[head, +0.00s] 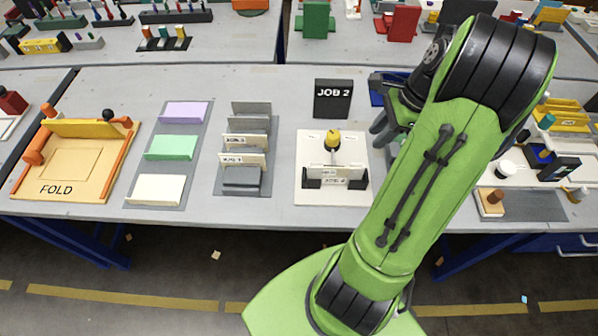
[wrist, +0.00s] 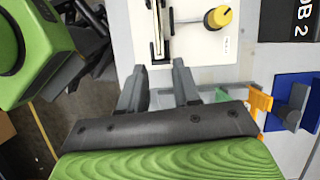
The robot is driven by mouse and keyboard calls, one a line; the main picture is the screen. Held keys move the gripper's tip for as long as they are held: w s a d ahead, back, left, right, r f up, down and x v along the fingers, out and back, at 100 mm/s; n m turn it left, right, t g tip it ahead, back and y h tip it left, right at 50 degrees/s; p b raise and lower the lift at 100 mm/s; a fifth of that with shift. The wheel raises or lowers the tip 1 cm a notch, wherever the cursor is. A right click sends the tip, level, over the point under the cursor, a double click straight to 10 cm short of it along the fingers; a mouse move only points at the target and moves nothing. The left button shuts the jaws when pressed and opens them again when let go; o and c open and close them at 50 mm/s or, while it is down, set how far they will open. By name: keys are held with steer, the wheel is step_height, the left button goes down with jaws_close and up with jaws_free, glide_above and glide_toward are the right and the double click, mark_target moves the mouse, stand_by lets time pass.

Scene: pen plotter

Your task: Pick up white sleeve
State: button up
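The white sleeve (head: 157,189) lies flat on a grey mat (head: 136,200) on the left part of the table, in front of a green one and a purple one. It does not show in the wrist view. My gripper (head: 381,127) is far to its right, above the table beside the white board, partly hidden by my green arm. In the wrist view my gripper (wrist: 160,82) has its two fingers apart, with nothing between them.
The white board (head: 308,195) with a yellow-topped knob (head: 333,137) and holder stands mid-table, before the JOB 2 sign (head: 333,99). A card rack (head: 243,182) stands between board and sleeves. The FOLD board (head: 75,172) is at far left.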

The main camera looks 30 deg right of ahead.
mark_target(350, 168)
steer(key=shift+m, duration=0.5)
steer(key=b+x, duration=0.2)
steer(key=x, duration=0.3)
steer(key=b+x, duration=0.2)
steer(key=x, duration=0.4)
steer(key=b+x, duration=0.2)
steer(key=x, duration=0.3)
steer(key=shift+s+f, duration=0.3)
steer(key=shift+r, duration=0.1)
jaws_close()
